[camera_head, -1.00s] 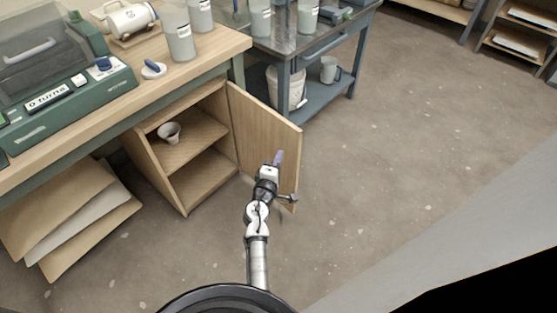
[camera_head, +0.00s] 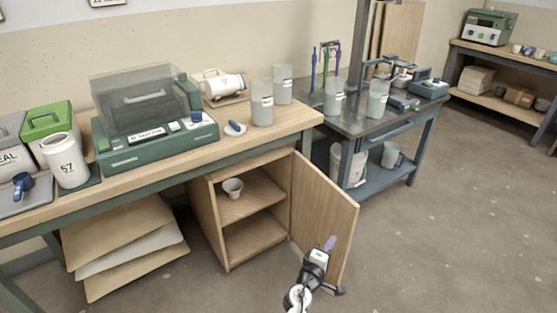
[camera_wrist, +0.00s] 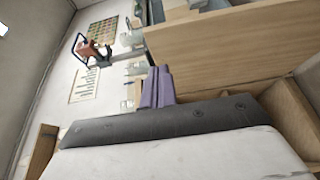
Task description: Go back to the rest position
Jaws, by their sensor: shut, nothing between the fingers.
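My gripper (camera_head: 331,243) is at the lower middle of the head view, in front of the open cabinet door (camera_head: 326,215). Its two purple fingers are together with nothing between them. In the wrist view the closed fingers (camera_wrist: 158,87) point past a wooden panel on the right. I cannot tell from the pictures whether my gripper touches the door.
The cabinet (camera_head: 245,238) stands open under the wooden workbench (camera_head: 275,128), with a white cup (camera_head: 233,188) on its upper shelf. Boards (camera_head: 125,240) lean at its left. A metal-topped table (camera_head: 375,122) stands behind the door. Floor at the right (camera_head: 470,240) is clear.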

